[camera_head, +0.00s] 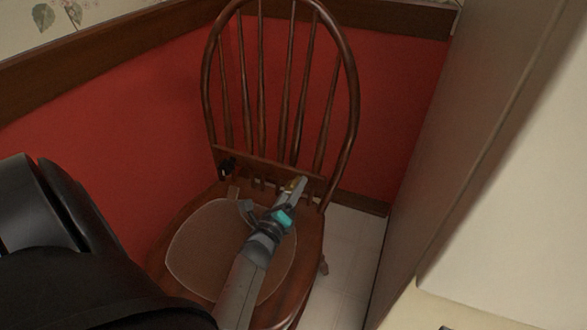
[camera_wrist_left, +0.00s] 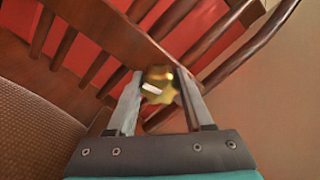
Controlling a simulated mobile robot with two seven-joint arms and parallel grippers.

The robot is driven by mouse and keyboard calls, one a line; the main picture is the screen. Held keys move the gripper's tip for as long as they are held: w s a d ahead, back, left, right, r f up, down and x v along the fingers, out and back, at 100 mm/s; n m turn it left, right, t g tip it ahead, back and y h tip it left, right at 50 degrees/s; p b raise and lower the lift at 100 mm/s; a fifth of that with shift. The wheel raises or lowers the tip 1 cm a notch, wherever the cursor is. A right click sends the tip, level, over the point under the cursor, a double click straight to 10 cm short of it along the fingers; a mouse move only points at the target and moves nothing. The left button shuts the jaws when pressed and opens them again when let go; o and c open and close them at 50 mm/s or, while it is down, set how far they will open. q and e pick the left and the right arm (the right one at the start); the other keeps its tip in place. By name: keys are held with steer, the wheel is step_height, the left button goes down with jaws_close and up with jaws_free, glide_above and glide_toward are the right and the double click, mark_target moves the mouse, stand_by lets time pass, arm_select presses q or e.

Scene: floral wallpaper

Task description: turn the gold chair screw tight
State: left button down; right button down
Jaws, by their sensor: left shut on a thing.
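The gold chair screw (camera_wrist_left: 158,85) sits at the lower back rail of a brown wooden chair. It also shows, small, in the head view (camera_head: 290,186). My left gripper (camera_wrist_left: 158,92) has one finger on each side of the gold screw and is shut on it. In the head view my left gripper (camera_head: 293,187) reaches over the seat to the back rail. The wooden chair (camera_head: 352,90) has a rounded spindle back and a pale brown seat pad (camera_head: 200,255). The fingertips hide part of the rail. My right gripper is not in view.
A small black thing (camera_head: 227,167) is on the left part of the back rail. A red wall (camera_head: 110,110) with dark wood trim stands behind and left. A tall grey-brown panel (camera_head: 440,140) stands close on the right. White floor tiles (camera_head: 350,245) show between.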

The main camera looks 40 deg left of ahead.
arm_select(q)
steer(key=m, duration=0.2)
steer(key=shift+f+m+b, duration=0.1)
steer(key=shift+m+b, duration=0.3)
steer(key=m, duration=0.2)
steer(key=shift+m, duration=0.4)
steer(key=m, duration=0.9)
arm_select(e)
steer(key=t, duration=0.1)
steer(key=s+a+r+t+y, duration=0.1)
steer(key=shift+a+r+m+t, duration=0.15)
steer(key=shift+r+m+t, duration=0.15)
arm_select(q)
steer(key=shift+m, duration=0.3)
steer(key=shift+c, duration=1.5)
jaws_free()
steer(key=shift+s, duration=0.1)
